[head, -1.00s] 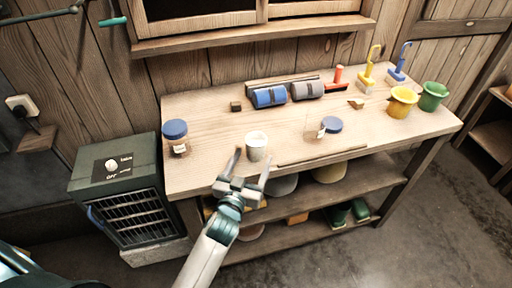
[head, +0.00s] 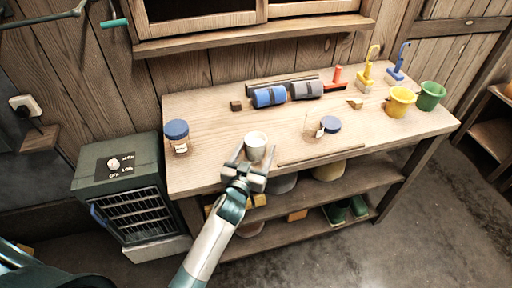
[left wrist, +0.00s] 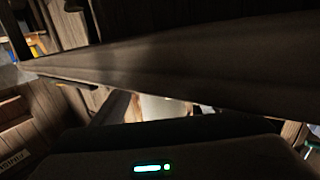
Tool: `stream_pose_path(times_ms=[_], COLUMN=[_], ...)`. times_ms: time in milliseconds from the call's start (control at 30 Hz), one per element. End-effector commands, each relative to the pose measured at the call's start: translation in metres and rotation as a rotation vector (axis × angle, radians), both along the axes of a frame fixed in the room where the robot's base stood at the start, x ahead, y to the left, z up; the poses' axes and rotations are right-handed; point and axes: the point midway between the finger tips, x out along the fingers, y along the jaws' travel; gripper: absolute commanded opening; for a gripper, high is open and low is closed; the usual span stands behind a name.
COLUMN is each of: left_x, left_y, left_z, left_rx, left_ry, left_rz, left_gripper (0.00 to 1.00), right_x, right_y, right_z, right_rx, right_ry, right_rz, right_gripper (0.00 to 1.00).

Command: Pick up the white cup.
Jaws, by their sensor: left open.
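The white cup (head: 256,141) stands upright near the front edge of the wooden workbench (head: 215,115). My left gripper (head: 254,156) is open at the bench's front edge, its two fingers pointing at the cup, one at either side of its near part. I cannot tell whether the fingers touch it. In the left wrist view a pale patch (left wrist: 163,107), seemingly the cup, shows partly hidden behind a dark gripper part. My right gripper is not in view.
A jar with a blue lid (head: 177,136) stands left of the cup. A clear jar with a blue lid (head: 330,125) lies to the right. Blue and grey rolls (head: 269,97) lie behind. Yellow (head: 400,101) and green pots (head: 431,95) stand at the right. A green heater (head: 125,190) stands left of the bench.

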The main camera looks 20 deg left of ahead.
Motion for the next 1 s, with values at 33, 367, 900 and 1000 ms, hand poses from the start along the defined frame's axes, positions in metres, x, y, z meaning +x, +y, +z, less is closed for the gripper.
stream_pose_path(times_ms=[33,367,900,1000], left_x=[-0.0001,-0.0003,0.0004,0.0019], left_y=[0.0000,-0.0001,0.0000,0.0005], left_z=[-0.0002,-0.0002,0.0023,0.0062], left_rx=[0.000,-0.001,-0.001,-0.001], left_ry=[0.000,0.000,-0.001,-0.001], left_rz=[0.000,0.000,0.000,0.000], left_gripper=[0.68,0.61,0.23,0.23], right_x=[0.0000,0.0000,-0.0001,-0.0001], right_y=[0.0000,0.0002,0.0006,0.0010], right_z=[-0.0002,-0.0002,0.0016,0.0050], right_rx=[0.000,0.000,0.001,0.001], right_ry=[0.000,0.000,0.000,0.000], right_rz=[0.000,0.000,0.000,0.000], right_gripper=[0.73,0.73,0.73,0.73])
